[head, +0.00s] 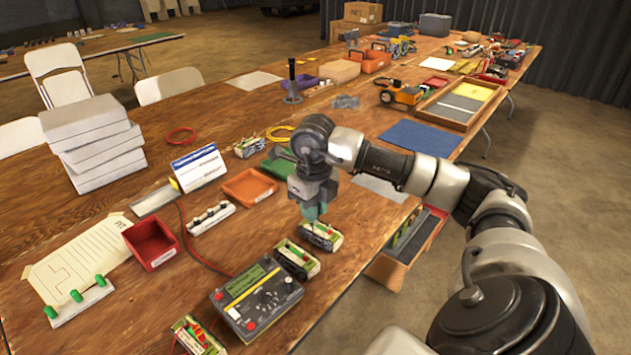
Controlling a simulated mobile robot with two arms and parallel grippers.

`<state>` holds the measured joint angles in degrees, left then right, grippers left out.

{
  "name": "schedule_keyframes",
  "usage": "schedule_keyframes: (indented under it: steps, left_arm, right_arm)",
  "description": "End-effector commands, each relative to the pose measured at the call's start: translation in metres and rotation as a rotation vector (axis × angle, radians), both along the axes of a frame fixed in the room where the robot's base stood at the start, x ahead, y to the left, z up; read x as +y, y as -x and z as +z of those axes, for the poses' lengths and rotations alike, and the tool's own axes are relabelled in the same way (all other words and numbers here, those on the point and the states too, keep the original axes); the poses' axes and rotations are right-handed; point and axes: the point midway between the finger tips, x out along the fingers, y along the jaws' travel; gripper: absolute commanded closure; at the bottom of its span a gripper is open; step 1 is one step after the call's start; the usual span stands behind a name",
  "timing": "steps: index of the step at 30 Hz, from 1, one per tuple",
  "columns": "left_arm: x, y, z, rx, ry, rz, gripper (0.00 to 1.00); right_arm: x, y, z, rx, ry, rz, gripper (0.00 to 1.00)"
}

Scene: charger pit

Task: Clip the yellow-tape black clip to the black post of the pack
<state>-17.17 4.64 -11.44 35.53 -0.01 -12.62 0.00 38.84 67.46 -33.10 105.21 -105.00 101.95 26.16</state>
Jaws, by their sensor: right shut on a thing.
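My right gripper (313,212) points down just above a small battery pack (321,236) with a light top and green and red details. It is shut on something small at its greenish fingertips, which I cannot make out. Whether that thing touches the pack cannot be told. The yellow-tape black clip cannot be picked out, and the pack's black post is too small to tell. A second similar pack (297,259) lies just left and nearer. My left gripper is not in view.
An orange tray (250,187), a red bin (151,243) and a white sign (199,168) stand to the left.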

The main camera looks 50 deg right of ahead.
Motion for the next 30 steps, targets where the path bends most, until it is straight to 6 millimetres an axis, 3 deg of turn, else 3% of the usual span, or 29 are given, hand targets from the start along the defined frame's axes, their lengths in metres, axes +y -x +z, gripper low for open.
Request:
schedule_keyframes:
  steps: [14,30]
  left_arm:
    - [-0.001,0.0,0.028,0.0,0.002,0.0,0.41]
    - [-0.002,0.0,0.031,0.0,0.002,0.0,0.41]
  right_arm:
    - [0.108,-0.024,0.003,-0.002,-0.004,0.008,0.95]
    - [0.24,-0.053,0.001,-0.001,-0.002,0.005,0.95]
